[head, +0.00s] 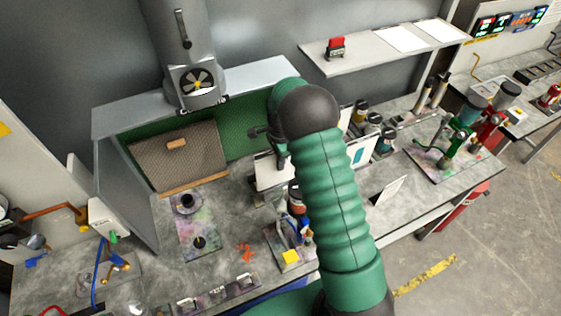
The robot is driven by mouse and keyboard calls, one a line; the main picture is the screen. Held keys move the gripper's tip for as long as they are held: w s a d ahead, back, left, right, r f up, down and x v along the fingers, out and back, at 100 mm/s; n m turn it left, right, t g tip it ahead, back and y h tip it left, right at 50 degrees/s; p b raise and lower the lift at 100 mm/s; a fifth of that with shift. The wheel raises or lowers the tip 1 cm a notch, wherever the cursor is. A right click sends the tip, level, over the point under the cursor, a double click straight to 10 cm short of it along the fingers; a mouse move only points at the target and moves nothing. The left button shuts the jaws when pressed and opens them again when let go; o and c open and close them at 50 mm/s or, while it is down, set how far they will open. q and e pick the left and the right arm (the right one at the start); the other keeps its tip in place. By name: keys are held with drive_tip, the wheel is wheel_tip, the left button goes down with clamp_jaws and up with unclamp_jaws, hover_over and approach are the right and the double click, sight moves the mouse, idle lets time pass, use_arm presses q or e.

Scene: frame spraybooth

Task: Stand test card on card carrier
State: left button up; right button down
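My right arm reaches up through the middle of the head view, and its dark gripper (277,150) points down at the far end. A white card (271,173) is upright just below the fingers, above a small dark stand (265,198). The fingers overlap the card's upper right edge; whether they grip it is too small to tell. Another pale card with a teal mark (358,148) stands right of my arm. A white card (388,190) is tilted near the bench's right front. I cannot tell which is the test card or which holder is the carrier. My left gripper is out of view.
A paint-stained mat (197,222) lies left of my arm. Bottles and jars (383,140) stand to the right. A shelf (385,50) hangs above. Orange bits (245,252) lie on the bench.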

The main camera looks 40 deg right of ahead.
drive_tip(key=shift+w+f+b, duration=0.15)
drive_tip(key=shift+f+b, duration=0.25)
drive_tip(key=shift+f, duration=0.5)
drive_tip(key=c, duration=1.9)
unclamp_jaws()
drive_tip(key=shift+a, duration=0.25)
drive_tip(key=o, duration=0.3)
drive_tip(key=shift+w+a, duration=0.1)
